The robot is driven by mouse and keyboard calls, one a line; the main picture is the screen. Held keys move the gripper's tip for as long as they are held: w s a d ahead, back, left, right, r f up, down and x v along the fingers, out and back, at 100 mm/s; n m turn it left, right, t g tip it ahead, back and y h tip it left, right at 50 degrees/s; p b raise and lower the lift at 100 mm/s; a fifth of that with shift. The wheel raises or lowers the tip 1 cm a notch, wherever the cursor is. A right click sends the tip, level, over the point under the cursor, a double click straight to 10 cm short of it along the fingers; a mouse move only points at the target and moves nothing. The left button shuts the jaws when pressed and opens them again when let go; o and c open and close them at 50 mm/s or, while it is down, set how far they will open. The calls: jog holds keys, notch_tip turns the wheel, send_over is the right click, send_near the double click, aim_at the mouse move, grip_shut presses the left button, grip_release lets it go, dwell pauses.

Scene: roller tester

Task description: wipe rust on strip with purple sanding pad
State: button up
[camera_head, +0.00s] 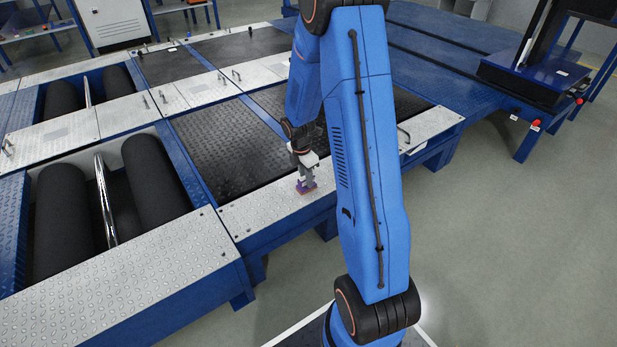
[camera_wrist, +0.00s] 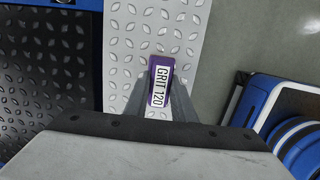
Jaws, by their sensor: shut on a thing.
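The purple sanding pad (camera_wrist: 161,73) with a white "GRIT 120" label is between the two grey fingers of my gripper (camera_wrist: 158,100) in the wrist view. My gripper is shut on it. In the head view my gripper (camera_head: 305,179) points down at the light metal strip (camera_head: 264,209), with the pad (camera_head: 307,188) low at its tips, on or just above the strip. The strip (camera_wrist: 150,30) has raised tread marks and runs up the wrist view under the pad. A small reddish-brown tint shows by the pad in the head view; I cannot make out rust clearly.
Black tread plates (camera_head: 215,150) lie behind the strip. Dark rollers (camera_head: 64,220) sit in a pit at left. A blue platform (camera_head: 450,75) with a dark stand (camera_head: 525,75) is at right. Open grey floor (camera_head: 500,240) lies in front.

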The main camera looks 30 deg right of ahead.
jog(key=shift+a, duration=0.35)
jog(key=shift+d, duration=0.8)
jog(key=shift+d+f, duration=0.1)
jog(key=shift+d, duration=0.65)
jog(key=shift+a, duration=0.15)
jog(key=shift+a, duration=1.4)
jog(key=shift+d, duration=0.75)
jog(key=shift+d, duration=0.15)
